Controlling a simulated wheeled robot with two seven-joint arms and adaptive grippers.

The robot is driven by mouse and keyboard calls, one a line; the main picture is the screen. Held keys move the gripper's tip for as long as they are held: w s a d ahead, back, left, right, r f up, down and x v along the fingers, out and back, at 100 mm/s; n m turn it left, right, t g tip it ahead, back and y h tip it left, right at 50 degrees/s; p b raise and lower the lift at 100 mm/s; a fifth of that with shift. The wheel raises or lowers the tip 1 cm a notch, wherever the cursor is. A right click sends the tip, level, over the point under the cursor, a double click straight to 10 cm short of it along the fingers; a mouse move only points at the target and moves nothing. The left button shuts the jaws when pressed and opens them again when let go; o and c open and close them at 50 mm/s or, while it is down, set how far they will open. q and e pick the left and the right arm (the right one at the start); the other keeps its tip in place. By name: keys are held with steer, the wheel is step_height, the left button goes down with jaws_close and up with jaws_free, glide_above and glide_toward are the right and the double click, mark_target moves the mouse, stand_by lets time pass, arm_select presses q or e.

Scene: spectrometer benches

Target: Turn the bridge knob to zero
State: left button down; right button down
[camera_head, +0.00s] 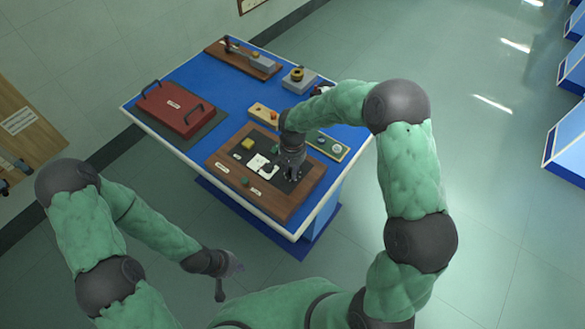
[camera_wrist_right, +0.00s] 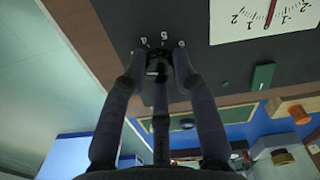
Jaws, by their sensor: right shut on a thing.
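The bridge board, a dark panel in a brown wooden frame (camera_head: 222,172), lies at the near end of the blue bench. Its dark knob (camera_wrist_right: 157,68) shows in the right wrist view, with small white scale marks around it. My right gripper (camera_head: 292,174) reaches down onto the panel, and in its wrist view the fingers (camera_wrist_right: 158,60) are shut around the knob, hiding much of it and its pointer. A white meter (camera_wrist_right: 265,20) beside it has a red needle between the 1 and -1 marks. My left gripper (camera_head: 228,270) hangs beside the bench, away from it; its opening is unclear.
A red case (camera_head: 172,108) with black handles lies at the bench's left. A yellow block (camera_head: 248,143) sits on the bridge panel.

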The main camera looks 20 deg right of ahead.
steer(key=n, duration=0.2)
steer(key=n+p, duration=0.1)
steer(key=n, duration=0.2)
steer(key=shift+w+r, duration=0.2)
steer(key=n+p, duration=0.1)
steer(key=n, duration=0.4)
steer(key=shift+n, duration=0.4)
steer(key=n+p, duration=0.2)
steer(key=n, duration=0.3)
steer(key=shift+w+r, duration=0.1)
steer(key=shift+a+n+p, duration=0.1)
steer(key=shift+n+p, duration=0.85)
steer(key=shift+n, duration=1.55)
steer(key=c, duration=1)
jaws_free()
steer(key=shift+a+f, duration=0.1)
steer(key=shift+f, duration=0.1)
